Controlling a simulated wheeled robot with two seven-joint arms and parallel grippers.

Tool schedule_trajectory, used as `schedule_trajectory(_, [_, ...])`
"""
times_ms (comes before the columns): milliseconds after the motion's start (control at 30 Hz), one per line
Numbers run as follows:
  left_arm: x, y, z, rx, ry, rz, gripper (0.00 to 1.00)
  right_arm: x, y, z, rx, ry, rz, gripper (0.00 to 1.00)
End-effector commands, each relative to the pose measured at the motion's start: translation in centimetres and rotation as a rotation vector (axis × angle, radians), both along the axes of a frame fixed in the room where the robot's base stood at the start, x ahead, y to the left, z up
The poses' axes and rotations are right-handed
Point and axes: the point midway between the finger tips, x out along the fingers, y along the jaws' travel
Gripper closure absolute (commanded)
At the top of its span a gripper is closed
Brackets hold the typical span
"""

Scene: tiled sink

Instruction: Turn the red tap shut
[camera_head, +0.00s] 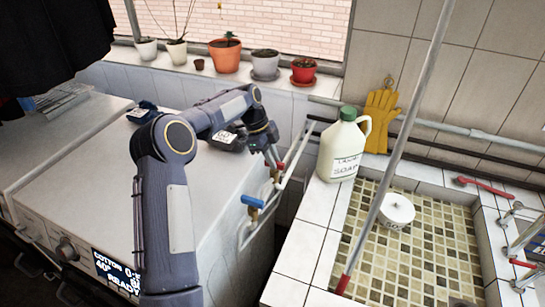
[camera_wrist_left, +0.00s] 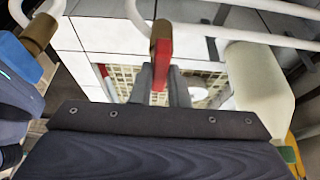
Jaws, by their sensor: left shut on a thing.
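The red tap (camera_head: 280,165) is on the pipework between the washing machine and the tiled sink, and only a little of its handle shows past my gripper. In the left wrist view its red handle (camera_wrist_left: 161,62) lies between my two fingers, with the brass body behind it. My left gripper (camera_head: 273,158) is shut on this handle, reaching over the machine's back corner. It also shows in the left wrist view (camera_wrist_left: 160,88). The blue-handled tap (camera_head: 252,201) is nearer the front and apart from the gripper; it shows at the left in the wrist view (camera_wrist_left: 20,60). My right gripper is out of view.
The washing machine (camera_head: 90,185) stands under my left arm. A soap jug (camera_head: 342,150) stands on the sink's tiled rim (camera_head: 312,235). A long grey pole (camera_head: 395,145) leans across the sink. A white lidded pot (camera_head: 397,210) sits in the basin. Potted plants line the sill.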

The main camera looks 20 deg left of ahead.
Motion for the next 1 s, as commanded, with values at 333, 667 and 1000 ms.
schedule_trajectory(333, [0.07, 0.07, 0.11, 0.002, -0.004, -0.011, 1.0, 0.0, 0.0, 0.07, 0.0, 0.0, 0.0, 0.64])
schedule_trajectory(667, [0.05, 0.05, 0.08, 0.002, -0.002, -0.011, 0.64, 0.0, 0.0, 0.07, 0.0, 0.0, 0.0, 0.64])
schedule_trajectory(1000, [0.08, 0.32, 0.63, 0.002, -0.003, -0.01, 0.64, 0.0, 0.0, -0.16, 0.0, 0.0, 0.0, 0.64])
